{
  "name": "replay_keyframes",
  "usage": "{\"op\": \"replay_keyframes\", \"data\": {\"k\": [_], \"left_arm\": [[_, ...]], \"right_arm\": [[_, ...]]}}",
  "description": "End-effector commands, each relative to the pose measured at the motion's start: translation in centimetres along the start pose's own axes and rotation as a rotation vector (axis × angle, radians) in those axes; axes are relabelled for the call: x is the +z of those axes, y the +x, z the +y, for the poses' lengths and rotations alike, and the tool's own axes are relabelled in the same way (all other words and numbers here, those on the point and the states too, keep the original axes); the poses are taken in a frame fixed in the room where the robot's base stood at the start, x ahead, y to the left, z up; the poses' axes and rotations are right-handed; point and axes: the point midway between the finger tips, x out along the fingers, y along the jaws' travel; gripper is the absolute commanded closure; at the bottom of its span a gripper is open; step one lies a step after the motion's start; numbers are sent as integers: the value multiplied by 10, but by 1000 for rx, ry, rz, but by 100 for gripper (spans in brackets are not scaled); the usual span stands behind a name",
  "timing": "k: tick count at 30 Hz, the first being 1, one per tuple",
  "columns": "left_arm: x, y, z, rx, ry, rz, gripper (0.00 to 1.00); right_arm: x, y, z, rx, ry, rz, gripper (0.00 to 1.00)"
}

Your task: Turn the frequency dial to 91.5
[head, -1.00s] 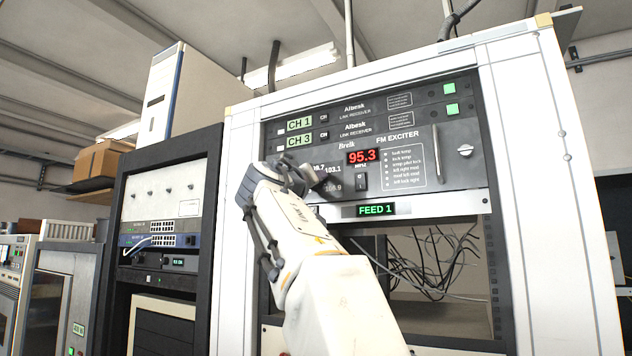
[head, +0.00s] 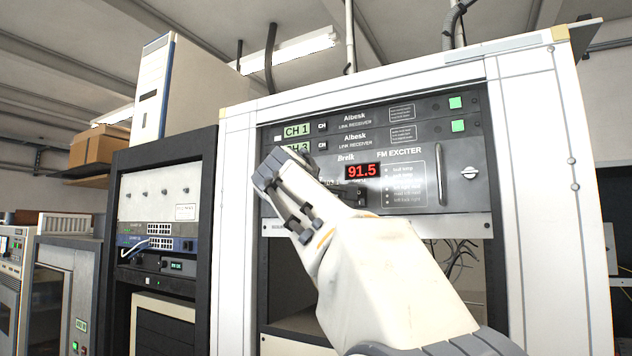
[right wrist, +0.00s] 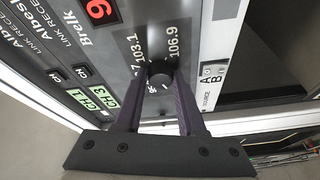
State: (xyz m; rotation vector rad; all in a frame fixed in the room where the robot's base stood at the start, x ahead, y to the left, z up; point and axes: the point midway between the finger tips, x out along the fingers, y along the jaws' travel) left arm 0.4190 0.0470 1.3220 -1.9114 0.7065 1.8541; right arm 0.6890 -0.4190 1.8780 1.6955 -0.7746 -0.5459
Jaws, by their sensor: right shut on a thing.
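The FM exciter (head: 408,165) is a dark rack unit with a red display (head: 362,171) reading 91.5. In the right wrist view the frequency dial (right wrist: 160,80) is a round dark knob on the panel, with printed numbers such as 103.1 and 106.9 around it. My right gripper (right wrist: 160,73) has one finger on each side of the dial and is shut on it. In the head view my right arm covers the dial and the fingertips. My left gripper is not in view.
Two link receivers (head: 361,134) with green lights sit above the exciter. An A/B switch (right wrist: 211,79) shows in the right wrist view. Loose cables (head: 455,258) hang below.

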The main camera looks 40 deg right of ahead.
Motion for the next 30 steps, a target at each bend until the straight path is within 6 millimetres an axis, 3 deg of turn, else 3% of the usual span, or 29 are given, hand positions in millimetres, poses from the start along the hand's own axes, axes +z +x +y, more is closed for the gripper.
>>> {"op": "replay_keyframes", "data": {"k": [7,24,25,26,27,30], "left_arm": [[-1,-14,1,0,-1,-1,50],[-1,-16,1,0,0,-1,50],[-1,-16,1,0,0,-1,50],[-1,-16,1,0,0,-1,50],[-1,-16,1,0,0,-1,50],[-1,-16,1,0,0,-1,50]], "right_arm": [[-5,0,2,-31,-83,8,100],[-5,0,0,-41,-111,7,100],[-5,0,0,-41,-111,6,54],[-4,0,0,-41,-111,6,42],[-4,0,0,-41,-111,5,32],[-2,0,0,-41,-112,1,32]]}}
